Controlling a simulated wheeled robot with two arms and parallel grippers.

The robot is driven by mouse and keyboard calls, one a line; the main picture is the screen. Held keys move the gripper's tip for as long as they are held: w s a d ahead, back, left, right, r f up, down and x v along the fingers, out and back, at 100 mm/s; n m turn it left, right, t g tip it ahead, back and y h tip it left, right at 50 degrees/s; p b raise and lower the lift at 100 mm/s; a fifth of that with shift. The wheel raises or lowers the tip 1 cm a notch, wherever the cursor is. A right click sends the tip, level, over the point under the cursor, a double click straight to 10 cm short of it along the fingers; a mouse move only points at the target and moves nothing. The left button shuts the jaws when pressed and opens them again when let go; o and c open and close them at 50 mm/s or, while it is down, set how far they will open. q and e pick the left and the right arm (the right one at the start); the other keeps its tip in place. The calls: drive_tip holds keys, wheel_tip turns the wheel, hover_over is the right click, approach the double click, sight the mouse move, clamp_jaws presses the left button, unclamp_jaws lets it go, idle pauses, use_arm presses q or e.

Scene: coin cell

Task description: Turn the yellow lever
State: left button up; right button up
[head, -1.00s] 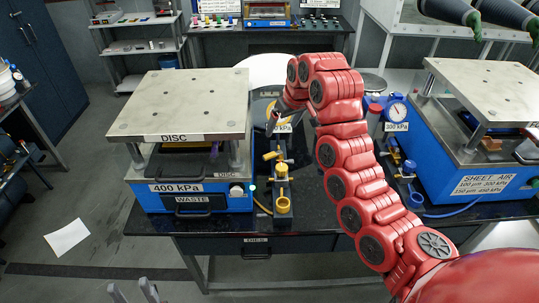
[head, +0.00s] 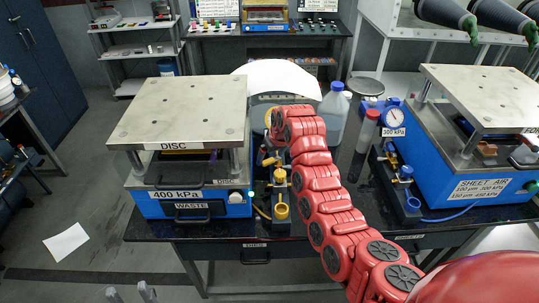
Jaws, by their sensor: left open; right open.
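A yellow lever (head: 270,161) shows on the small valve unit beside the left press, with more yellow fittings and a yellow cup (head: 281,212) below it. My red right arm reaches in from the lower right, and its far end is just above and behind this valve. The fingers of my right gripper are hidden by the arm, so contact with the lever cannot be told. My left gripper (head: 130,294) shows only as two grey fingertips at the bottom edge, apart and empty, far from the valve.
The DISC press (head: 180,110) stands left of the valve, and the SHEET AIR press (head: 480,100) stands on the right. A second valve unit (head: 398,185) and a pressure gauge (head: 394,117) sit beside the right press. A bottle (head: 333,112) stands behind my arm.

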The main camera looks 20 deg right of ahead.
sight(268, 162)
drive_tip(key=shift+p+x, duration=0.3)
drive_tip(key=shift+x, duration=0.85)
drive_tip(key=shift+w, duration=0.1)
drive_tip(key=c, duration=1.4)
